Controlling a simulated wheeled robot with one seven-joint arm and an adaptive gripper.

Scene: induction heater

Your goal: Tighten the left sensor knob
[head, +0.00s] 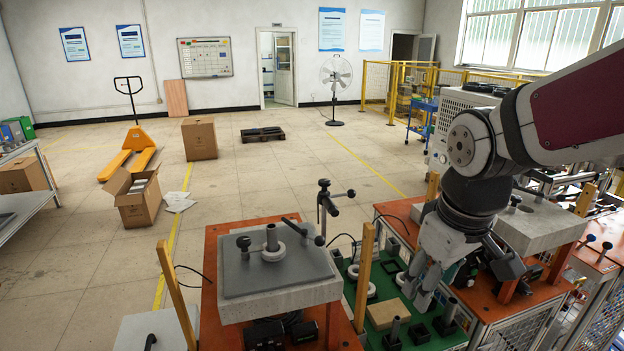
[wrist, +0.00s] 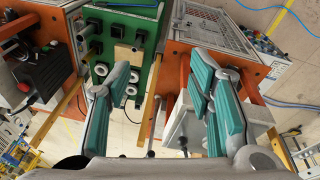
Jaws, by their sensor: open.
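In the head view, the left heater block (head: 290,297) is a pale slab with a grey top plate (head: 240,278). A black knob (head: 243,243) stands on its left side, and another black knob (head: 319,240) ends a rod at its right. A post with a white ring (head: 273,252) stands between them. I cannot tell for certain which is the left sensor knob. My gripper (head: 427,292) hangs to the right of this block, over the green board. In the wrist view, its teal-padded fingers (wrist: 158,68) are wide apart with nothing between them.
The green board (head: 350,318) carries white rings and a wooden block (head: 387,313). Upright wooden bars (head: 365,277) and (head: 175,297) stand beside the left block. A second block (head: 540,228) is behind my arm. A black lever post (head: 323,205) stands behind the left block.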

